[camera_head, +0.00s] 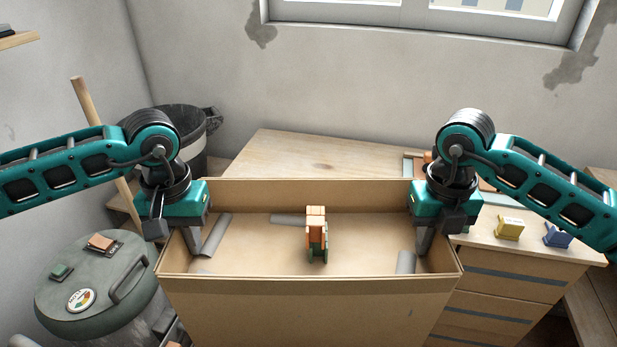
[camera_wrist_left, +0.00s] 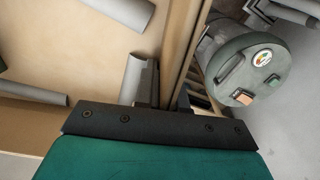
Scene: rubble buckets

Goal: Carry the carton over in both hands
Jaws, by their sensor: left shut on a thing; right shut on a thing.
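The open cardboard carton (camera_head: 310,312) is in front of me in the head view, its rim level. Inside it lie several grey tubes (camera_head: 406,262) and an orange and green item (camera_head: 316,232). My left gripper (camera_head: 192,250) is shut on the carton's left wall, with one finger inside. The left wrist view shows that wall (camera_wrist_left: 183,45) between the two fingers (camera_wrist_left: 165,95). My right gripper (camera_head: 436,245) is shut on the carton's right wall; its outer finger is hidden.
A wooden-topped desk with drawers (camera_head: 335,152) stands behind and right of the carton. A yellow holder (camera_head: 509,228) and a blue one (camera_head: 557,235) stand on its right part. A round grey-green canister (camera_head: 85,290) is at the left, and a black bucket (camera_head: 190,130) is behind it.

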